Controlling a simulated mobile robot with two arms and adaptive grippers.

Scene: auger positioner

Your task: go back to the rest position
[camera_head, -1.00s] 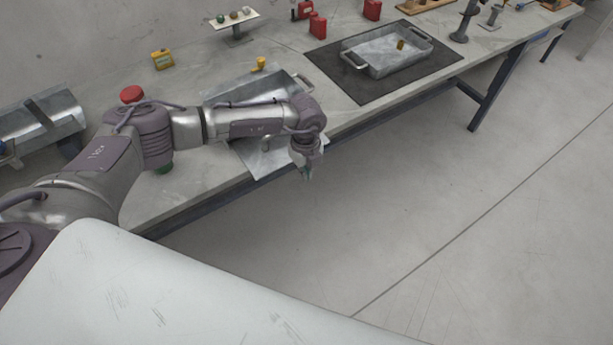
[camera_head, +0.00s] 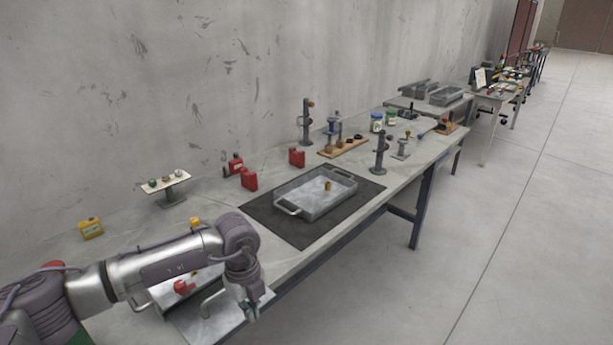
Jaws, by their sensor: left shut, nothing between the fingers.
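My left gripper (camera_head: 251,311) hangs at the end of my left arm, which comes in from the lower left. It points down at the front edge of the workbench (camera_head: 100,275), over or just beyond the edge. Its fingers are small in the picture, shut and empty. My right gripper does not show.
A metal tray (camera_head: 172,298) lies partly under my left arm. A metal pan (camera_head: 318,210) with a small brass part (camera_head: 327,186) stands on a black mat (camera_head: 262,212). Red cans (camera_head: 249,179) and dark stands (camera_head: 380,152) stand farther along. The floor (camera_head: 430,285) at right is clear.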

